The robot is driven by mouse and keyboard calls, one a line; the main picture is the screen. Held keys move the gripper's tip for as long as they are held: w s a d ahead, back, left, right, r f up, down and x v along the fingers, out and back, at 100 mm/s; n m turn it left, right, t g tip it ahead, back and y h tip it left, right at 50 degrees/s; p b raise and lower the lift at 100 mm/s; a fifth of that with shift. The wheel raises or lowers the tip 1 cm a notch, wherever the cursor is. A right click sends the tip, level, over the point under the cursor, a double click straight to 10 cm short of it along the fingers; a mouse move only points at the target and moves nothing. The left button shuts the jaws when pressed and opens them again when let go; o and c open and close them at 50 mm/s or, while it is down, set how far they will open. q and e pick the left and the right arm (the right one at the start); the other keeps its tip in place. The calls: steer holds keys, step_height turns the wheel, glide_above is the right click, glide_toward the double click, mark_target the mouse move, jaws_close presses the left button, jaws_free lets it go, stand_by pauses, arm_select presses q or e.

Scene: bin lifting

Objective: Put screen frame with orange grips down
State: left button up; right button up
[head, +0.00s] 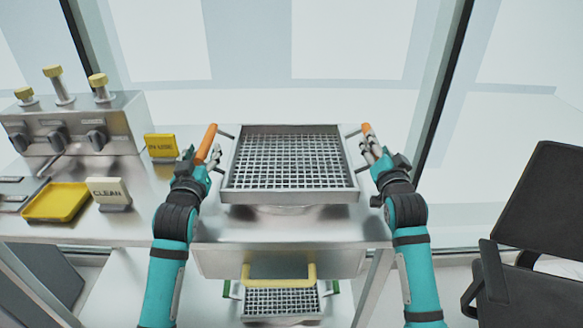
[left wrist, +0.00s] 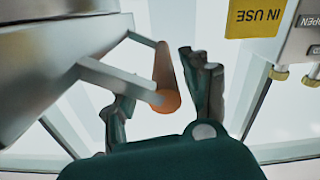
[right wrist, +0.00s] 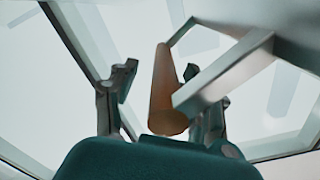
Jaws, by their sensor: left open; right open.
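The screen frame (head: 290,196) is a metal tray with a mesh bottom. It sits level over a round base on the metal bench in the head view. Its left orange grip (head: 206,143) also shows in the left wrist view (left wrist: 165,75). Its right orange grip (head: 371,139) also shows in the right wrist view (right wrist: 163,90). My left gripper (head: 200,156) is open, with its fingers on either side of the left grip. My right gripper (head: 375,152) is open, with its fingers on either side of the right grip. Whether the fingers touch the grips I cannot tell.
A second mesh screen (head: 282,302) with green grips is on the lower level, below a yellow handle (head: 280,274). To the left are a yellow tray (head: 56,202), a CLEAN sign (head: 109,192), an IN USE sign (head: 161,146) and a valve box (head: 75,128). A black chair (head: 540,215) stands right.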

arm_select(q)
steer(key=s, duration=0.9)
steer(key=shift+s, duration=0.15)
arm_select(e)
steer(key=shift+s, duration=0.2)
arm_select(q)
steer(key=shift+r, duration=0.1)
arm_select(e)
steer(key=s, duration=1.1)
steer(key=shift+s+d, duration=0.1)
steer(key=shift+s, duration=0.25)
